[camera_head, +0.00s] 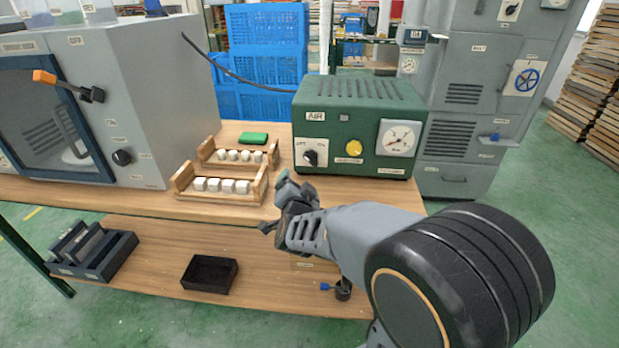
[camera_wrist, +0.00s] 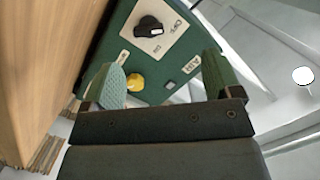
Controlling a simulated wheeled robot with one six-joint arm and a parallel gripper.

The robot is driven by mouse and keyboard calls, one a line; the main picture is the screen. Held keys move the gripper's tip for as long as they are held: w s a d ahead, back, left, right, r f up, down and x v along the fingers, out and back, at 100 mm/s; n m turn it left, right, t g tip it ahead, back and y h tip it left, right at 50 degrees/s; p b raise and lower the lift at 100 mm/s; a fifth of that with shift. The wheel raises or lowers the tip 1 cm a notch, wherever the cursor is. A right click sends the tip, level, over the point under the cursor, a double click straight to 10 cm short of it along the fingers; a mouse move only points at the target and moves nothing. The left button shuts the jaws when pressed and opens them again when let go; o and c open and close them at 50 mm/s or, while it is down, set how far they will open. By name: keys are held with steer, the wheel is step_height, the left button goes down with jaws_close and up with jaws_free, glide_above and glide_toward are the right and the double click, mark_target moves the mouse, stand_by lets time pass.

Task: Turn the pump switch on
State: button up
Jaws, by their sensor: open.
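The pump is a green box (camera_head: 350,110) marked AIR at the back of the table. Its switch is a black knob (camera_head: 311,157) on a white plate at the left of its front, lettered OFF and ON. In the wrist view the knob (camera_wrist: 150,27) is at the top, beyond the fingertips, and its pale mark seems to face the OFF lettering. My gripper (camera_head: 274,202) is in front of the pump, below and left of the switch, apart from it. In the wrist view my gripper (camera_wrist: 163,72) is open, with nothing between its green-padded fingers.
The pump also has a yellow button (camera_head: 354,148) and a gauge (camera_head: 397,138). Wooden racks of white blocks (camera_head: 221,190) stand left of the pump, with a green block (camera_head: 253,139) behind. A grey cabinet (camera_head: 160,90) stands farther left. A black tray (camera_head: 209,275) is on the lower shelf.

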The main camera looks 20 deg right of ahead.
mark_target(310, 162)
steer(key=shift+d+f+m+h+b, duration=0.45)
steer(key=shift+d+f+m+h, duration=0.35)
steer(key=shift+h, duration=0.3)
steer(key=shift+w+d, duration=0.1)
steer(key=shift+d, duration=0.1)
steer(key=shift+m+h, duration=0.3)
steer(key=x, duration=1.3)
steer(key=shift+w+r+b, duration=0.1)
steer(key=shift+w+b, duration=0.05)
steer(key=shift+b, duration=0.25)
steer(key=shift+c, duration=0.5)
steer(key=c, duration=0.7)
steer(key=shift+a, duration=0.1)
steer(key=shift+c, duration=0.7)
